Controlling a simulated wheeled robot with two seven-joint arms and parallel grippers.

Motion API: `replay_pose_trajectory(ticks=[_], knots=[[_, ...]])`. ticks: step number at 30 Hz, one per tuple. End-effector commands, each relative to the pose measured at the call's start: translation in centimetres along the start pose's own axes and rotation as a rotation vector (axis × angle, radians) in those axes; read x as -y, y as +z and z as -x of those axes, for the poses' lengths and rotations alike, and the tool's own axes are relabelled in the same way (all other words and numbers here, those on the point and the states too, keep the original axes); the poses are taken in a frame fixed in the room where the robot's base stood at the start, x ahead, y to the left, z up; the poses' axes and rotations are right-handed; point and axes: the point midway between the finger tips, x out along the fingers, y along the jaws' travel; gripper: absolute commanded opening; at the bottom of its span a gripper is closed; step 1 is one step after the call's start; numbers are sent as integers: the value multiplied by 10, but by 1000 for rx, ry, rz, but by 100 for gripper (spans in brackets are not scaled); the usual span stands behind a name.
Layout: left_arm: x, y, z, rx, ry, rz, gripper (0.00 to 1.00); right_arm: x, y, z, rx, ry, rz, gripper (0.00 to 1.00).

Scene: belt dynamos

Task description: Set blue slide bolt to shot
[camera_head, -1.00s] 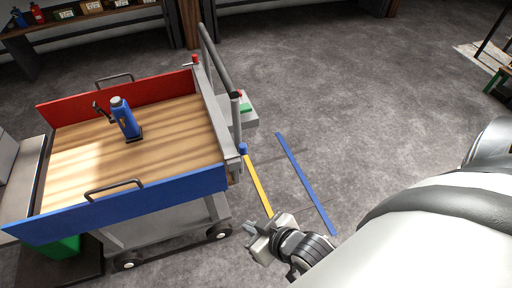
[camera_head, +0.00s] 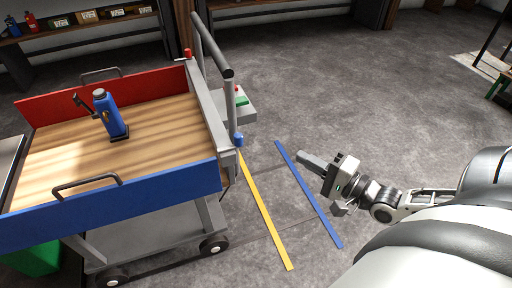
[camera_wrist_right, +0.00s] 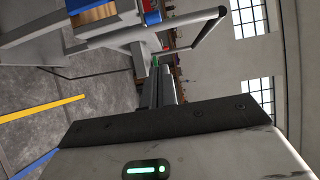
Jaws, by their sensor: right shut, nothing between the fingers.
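The blue slide bolt shows as a small blue knob (camera_head: 238,140) at the near right corner of the cart (camera_head: 110,215), by the end of the blue side panel (camera_head: 120,205). Whether it is shot or drawn I cannot tell. My right gripper (camera_head: 303,158) is shut and empty over the floor, right of the cart and apart from the knob, with its fingers pointing left towards the cart. In the right wrist view its fingers (camera_wrist_right: 162,88) lie together. My left gripper is not in view.
A red knob (camera_head: 188,53) sits at the far right corner by the red panel (camera_head: 90,92). A grey push handle (camera_head: 212,50) rises on the cart's right side. A blue bottle-like tool (camera_head: 110,115) stands on the wooden top. Yellow (camera_head: 265,215) and blue (camera_head: 308,193) floor strips lie in clear floor.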

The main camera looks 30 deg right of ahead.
Motion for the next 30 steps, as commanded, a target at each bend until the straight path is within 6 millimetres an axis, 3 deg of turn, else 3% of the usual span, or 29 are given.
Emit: replay_pose_trajectory(ticks=[11,27,30], knots=[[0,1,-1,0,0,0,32,1,0,-8,-1,-4,3,0],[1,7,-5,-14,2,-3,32,1,1,-105,-1,-5,3,0],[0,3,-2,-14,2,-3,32,2,15,-115,-1,-3,-3,0]])
